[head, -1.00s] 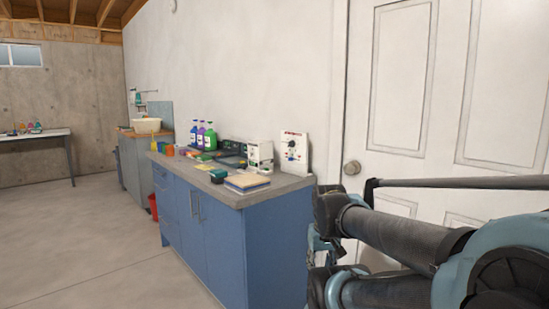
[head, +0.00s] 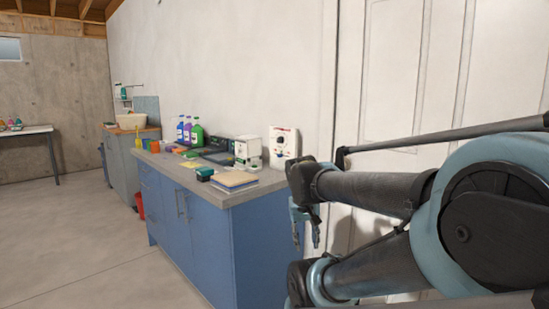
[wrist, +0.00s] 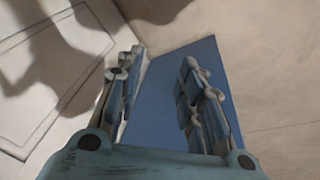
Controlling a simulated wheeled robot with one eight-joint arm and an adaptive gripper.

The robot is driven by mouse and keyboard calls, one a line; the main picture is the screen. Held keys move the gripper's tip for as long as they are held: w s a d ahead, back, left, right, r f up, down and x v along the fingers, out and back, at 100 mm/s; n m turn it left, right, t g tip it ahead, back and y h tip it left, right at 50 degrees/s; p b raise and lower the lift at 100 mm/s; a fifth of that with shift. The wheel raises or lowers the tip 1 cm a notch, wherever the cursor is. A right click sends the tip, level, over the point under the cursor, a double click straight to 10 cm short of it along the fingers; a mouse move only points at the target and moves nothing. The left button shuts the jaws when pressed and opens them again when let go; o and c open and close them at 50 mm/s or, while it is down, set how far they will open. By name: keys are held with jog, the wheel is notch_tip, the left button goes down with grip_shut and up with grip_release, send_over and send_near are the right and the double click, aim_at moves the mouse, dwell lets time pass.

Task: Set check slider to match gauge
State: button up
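In the head view a small white panel (head: 284,144) with a dark knob or dial stands at the back right of the counter. A white boxy device (head: 249,150) with dark markings stands just left of it. I cannot make out a slider or a gauge reading on either at this size. My gripper (head: 307,243) hangs in front of the right end of the blue cabinet, below counter height and apart from both devices. In the wrist view my gripper (wrist: 160,95) has its two fingers spread with nothing between them, and the blue cabinet side (wrist: 165,110) shows beyond.
The grey counter (head: 262,190) carries papers (head: 234,180), a small dark green box (head: 205,173), and coloured bottles (head: 196,134). A white door (head: 415,80) is at the right. A red bin (head: 139,205) stands beyond the cabinet. The floor (head: 85,245) at left is clear.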

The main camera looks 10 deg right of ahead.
jog(key=w+r+m+t+h, duration=0.1)
jog(key=w+r+m+h, duration=0.1)
jog(key=w+r, duration=0.45)
jog(key=w+a+r+m+h, duration=0.1)
jog(key=w+r+h, duration=0.15)
jog(key=w, duration=0.65)
jog(key=w+r+m+t+h, duration=0.1)
jog(key=w+r+m, duration=0.1)
jog(key=w+r, duration=0.5)
jog(key=m+t+h, duration=0.4)
jog(key=m, duration=0.1)
send_near(278, 155)
jog(key=x, duration=0.8)
jog(key=shift+w, duration=0.15)
grip_shut()
